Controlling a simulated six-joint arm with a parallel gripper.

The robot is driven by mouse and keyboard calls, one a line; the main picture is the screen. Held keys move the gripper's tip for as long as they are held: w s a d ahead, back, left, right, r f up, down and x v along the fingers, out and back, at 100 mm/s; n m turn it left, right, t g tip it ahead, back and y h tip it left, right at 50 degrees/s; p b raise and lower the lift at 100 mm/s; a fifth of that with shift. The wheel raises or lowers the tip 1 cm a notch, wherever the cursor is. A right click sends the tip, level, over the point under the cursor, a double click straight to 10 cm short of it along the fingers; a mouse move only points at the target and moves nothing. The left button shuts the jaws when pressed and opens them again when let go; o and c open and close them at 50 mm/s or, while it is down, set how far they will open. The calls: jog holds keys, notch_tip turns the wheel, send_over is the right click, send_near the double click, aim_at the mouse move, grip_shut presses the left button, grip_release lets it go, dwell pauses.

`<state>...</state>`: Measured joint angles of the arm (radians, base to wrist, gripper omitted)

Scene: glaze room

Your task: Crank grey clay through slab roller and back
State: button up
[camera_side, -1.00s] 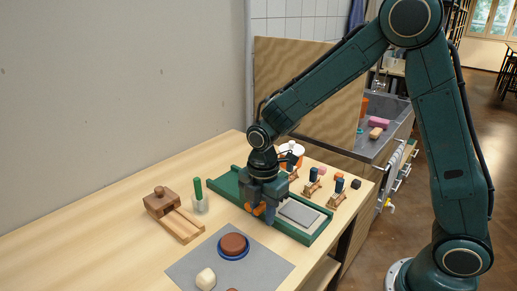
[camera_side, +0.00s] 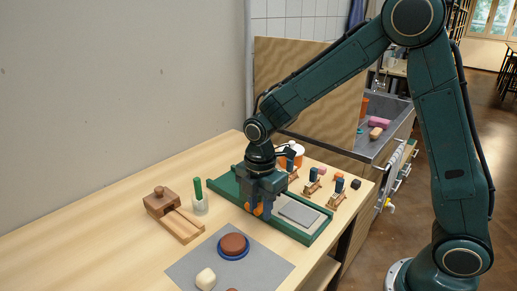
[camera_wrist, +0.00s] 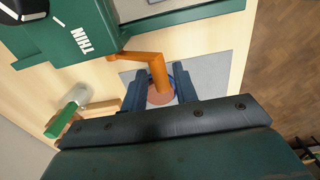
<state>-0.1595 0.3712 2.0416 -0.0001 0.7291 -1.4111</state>
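The green slab roller (camera_side: 318,236) lies along the bench. A flat grey clay slab (camera_side: 299,213) rests on its bed, on the right of the roller. The orange crank (camera_wrist: 157,74) sticks out from the roller's near side; only a little of it shows in the side view (camera_side: 258,209). My gripper (camera_wrist: 161,88) has its two blue fingers on either side of the crank's handle and appears shut on it. In the side view my gripper (camera_side: 256,207) hides the roller's middle. The roller's end carries the word THIN, upside down in the wrist view.
A grey mat (camera_side: 190,268) in front holds a brown disc (camera_side: 233,242) in a blue ring and a cream lump (camera_side: 206,278). A wooden block tool (camera_side: 162,201) and a cup (camera_side: 200,206) with a green stick stand left.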

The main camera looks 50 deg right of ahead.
jog(key=shift+r, duration=2.9)
jog(key=shift+s+d+r+m, duration=0.15)
jog(key=shift+s+r+m, duration=0.15)
jog(key=shift+r, duration=0.15)
jog(key=s+d+r+m+t, duration=0.2)
jog(key=s+r+m, duration=0.3)
jog(key=s+m, duration=0.3)
jog(key=s+d+r+m+t, duration=0.3)
jog(key=s+m, duration=0.6)
jog(key=s, duration=0.3)
jog(key=shift+d+r+t, duration=0.3)
jog(key=shift+d+r, duration=0.15)
jog(key=shift+r, duration=0.55)
